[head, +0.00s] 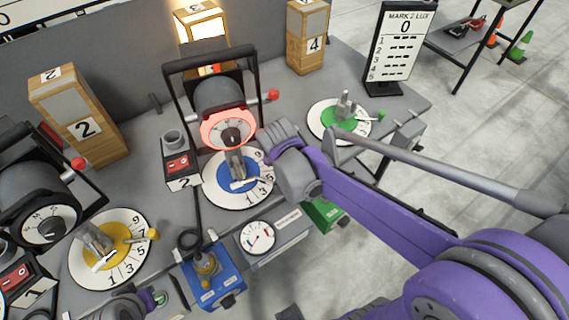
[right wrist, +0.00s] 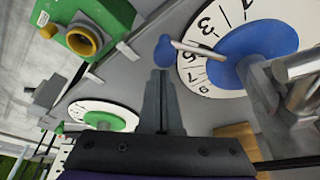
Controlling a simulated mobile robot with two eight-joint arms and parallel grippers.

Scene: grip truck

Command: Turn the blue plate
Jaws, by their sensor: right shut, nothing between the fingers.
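The blue plate (head: 226,174) is the blue centre of a white numbered dial (head: 210,190), in the middle of the bench in the head view. The plate also shows at the upper right of the right wrist view (right wrist: 262,45). A white pointer (right wrist: 198,49) runs from it to a blue knob (right wrist: 165,50). My right gripper (right wrist: 163,74) is shut and empty, its fingertips close to the knob; I cannot tell whether they touch. In the head view my right wrist covers the dial's right side and hides the fingers. My left gripper's fingers are not visible.
A lamp (head: 217,92) in a black yoke stands behind the blue plate. A yellow dial (head: 85,270) is at left, a green dial (head: 318,127) at right. A gauge box (head: 285,228) and blue box (head: 226,270) stand in front. Wooden posts (head: 90,148) stand behind.

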